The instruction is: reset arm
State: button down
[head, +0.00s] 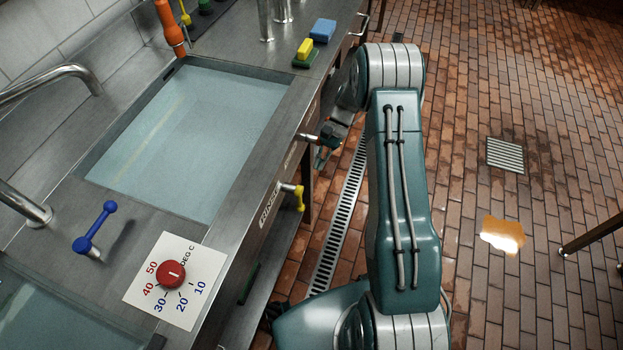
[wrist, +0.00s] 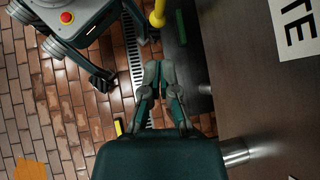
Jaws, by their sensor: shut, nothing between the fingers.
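My gripper (head: 322,158) is beside the front edge of the sink counter in the head view, partly hidden by my arm. In the wrist view my gripper (wrist: 158,72) has its fingers together with nothing between them, over the floor drain strip. My arm is bent, its long teal link running up the middle of the head view.
A filled sink (head: 190,130) is left. The brick floor (head: 480,90) at right is mostly clear.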

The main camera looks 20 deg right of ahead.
jog(key=shift+v, duration=0.9)
jog(key=shift+r, duration=0.1)
jog(key=s+a+r+n+t+h, duration=0.1)
jog(key=s+r+n+t+h, duration=0.15)
jog(key=r, duration=0.75)
jog(key=s+a+r+n+t+h, duration=0.1)
jog(key=s+a+r+t+h, duration=0.15)
jog(key=r, duration=0.75)
jog(key=s+r+n+t+h, duration=0.1)
jog(key=s+r+n+t, duration=0.1)
jog(key=s+r, duration=0.3)
jog(key=s+a+r+n+t+h, duration=0.1)
jog(key=s+r+t, duration=0.3)
jog(key=s, duration=1)
jog(key=shift+a+r+n+t, duration=0.15)
jog(key=shift+r+n+t, duration=0.25)
jog(key=shift+n, duration=0.45)
